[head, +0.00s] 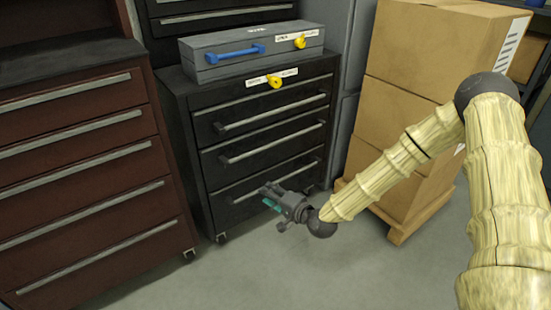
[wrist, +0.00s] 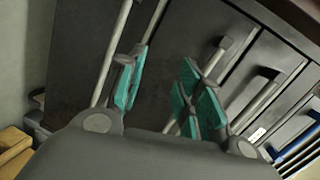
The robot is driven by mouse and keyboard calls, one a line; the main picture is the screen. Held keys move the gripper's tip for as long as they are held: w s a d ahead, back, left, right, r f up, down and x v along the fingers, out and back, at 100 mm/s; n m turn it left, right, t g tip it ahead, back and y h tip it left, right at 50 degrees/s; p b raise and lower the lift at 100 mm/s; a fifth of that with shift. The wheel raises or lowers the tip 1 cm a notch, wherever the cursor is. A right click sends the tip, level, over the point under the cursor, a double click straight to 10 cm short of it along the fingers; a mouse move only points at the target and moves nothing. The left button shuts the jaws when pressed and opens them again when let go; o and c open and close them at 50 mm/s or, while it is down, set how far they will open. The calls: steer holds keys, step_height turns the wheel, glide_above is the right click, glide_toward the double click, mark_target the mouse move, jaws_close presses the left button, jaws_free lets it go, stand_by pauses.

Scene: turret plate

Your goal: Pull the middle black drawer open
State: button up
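The black cabinet (head: 177,82) has three drawers with long grey bar handles in the head view. The middle black drawer (head: 222,172) is shut, with its handle (head: 270,143) across its front. My gripper (head: 270,197) is in front of the cabinet, low, near the lowest handle. In the wrist view my gripper (wrist: 163,60) is open, its teal-padded fingers apart with nothing visible between them. One handle (wrist: 110,50) lies left of the left finger, and another (wrist: 216,62) lies behind and beside the right finger. Contact cannot be told.
A grey box (head: 228,68) with a blue handle sits on the cabinet. A dark red drawer cabinet (head: 75,165) stands left. Stacked cardboard boxes (head: 415,75) on a wooden pallet (head: 405,228) stand right, close to my arm. The grey floor (head: 240,270) in front is clear.

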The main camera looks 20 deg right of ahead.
steer(key=w+d+r+m+t+b, duration=0.2)
steer(key=w+d+t+b, duration=0.1)
steer(key=w+d+b, duration=0.25)
steer(key=m+t+b, duration=0.1)
steer(key=t+b, duration=0.1)
steer(key=b, duration=0.1)
glide_toward(275, 144)
steer(key=b+x, duration=0.1)
steer(key=x, duration=0.2)
steer(key=b+x, duration=0.2)
steer(key=x, duration=0.2)
steer(key=b+x, duration=0.1)
steer(key=x, duration=0.2)
steer(key=shift+w+d+f, duration=0.2)
steer(key=shift+w, duration=0.2)
steer(key=shift+c, duration=0.3)
jaws_close()
